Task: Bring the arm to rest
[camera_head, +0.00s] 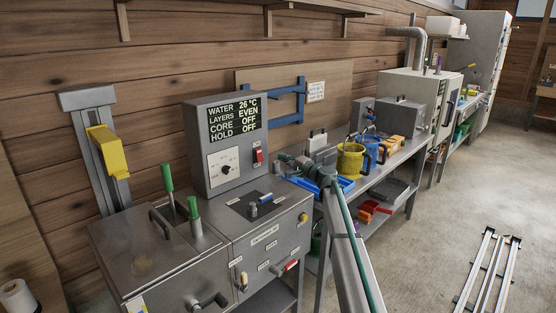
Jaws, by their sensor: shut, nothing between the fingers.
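My arm (350,252), grey with a green line along it, rises from the bottom centre to a dark grey-green joint in front of the bench. Beyond that joint, my gripper (289,159) points left, small and partly merged with the things behind it. It is shut and holds nothing. It appears above the bench, between the grey control box and the yellow mug; I cannot tell its exact height.
A steel machine (270,240) with a control box (222,148) stands at left. Metal rails (487,270) lie on the floor (430,265), otherwise clear at right.

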